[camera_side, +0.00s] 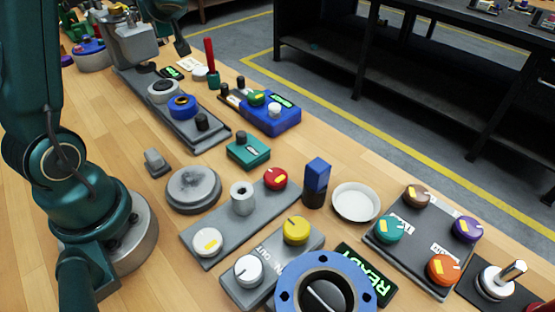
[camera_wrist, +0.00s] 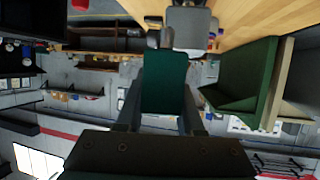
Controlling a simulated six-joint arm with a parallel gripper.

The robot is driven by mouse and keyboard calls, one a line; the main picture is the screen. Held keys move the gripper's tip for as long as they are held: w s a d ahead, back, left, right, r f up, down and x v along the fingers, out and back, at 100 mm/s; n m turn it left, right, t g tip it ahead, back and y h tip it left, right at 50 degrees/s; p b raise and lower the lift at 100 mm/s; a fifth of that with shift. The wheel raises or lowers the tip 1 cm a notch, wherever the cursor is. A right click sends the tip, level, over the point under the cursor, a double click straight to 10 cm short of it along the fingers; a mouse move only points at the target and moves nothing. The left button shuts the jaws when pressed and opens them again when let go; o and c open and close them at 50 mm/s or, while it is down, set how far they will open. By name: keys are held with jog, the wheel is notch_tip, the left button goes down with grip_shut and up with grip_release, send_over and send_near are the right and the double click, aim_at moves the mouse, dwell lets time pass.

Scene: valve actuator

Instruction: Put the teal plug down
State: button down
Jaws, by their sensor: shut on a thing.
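The teal plug (camera_wrist: 164,82) is a dark teal block with a grey tip, in the middle of the wrist view. My gripper (camera_wrist: 163,108) is shut on it, one finger on each side. The plug is held up, with the room behind it and the wooden bench top at the upper edge of the picture. The side view shows part of my arm at the left, but I cannot make out my gripper or the held plug there.
On the wooden bench stand a teal box (camera_side: 248,152) with a black knob, a grey panel (camera_side: 220,222), a white dish (camera_side: 356,203), a blue-and-black block (camera_side: 316,183), a round grey disc (camera_side: 193,190) and a dark knob panel (camera_side: 425,238). Bare wood lies left of the disc.

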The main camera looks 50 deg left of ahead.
jog(key=s+a+f+n+g, duration=0.2)
jog(key=s+a+n+g, duration=0.35)
jog(key=s+a, duration=0.35)
jog(key=n+g, duration=0.1)
jog(key=g, duration=0.2)
send_over(103, 106)
jog(key=shift+h, duration=0.4)
notch_tip(103, 106, down, 11)
jog(key=shift+f, duration=0.2)
jog(key=shift+n, duration=0.25)
jog(key=shift+f, duration=2.3)
jog(key=shift+f, duration=0.1)
jog(key=c, duration=0.5)
grip_release()
jog(key=shift+t, duration=0.35)
jog(key=shift+c, duration=0.2)
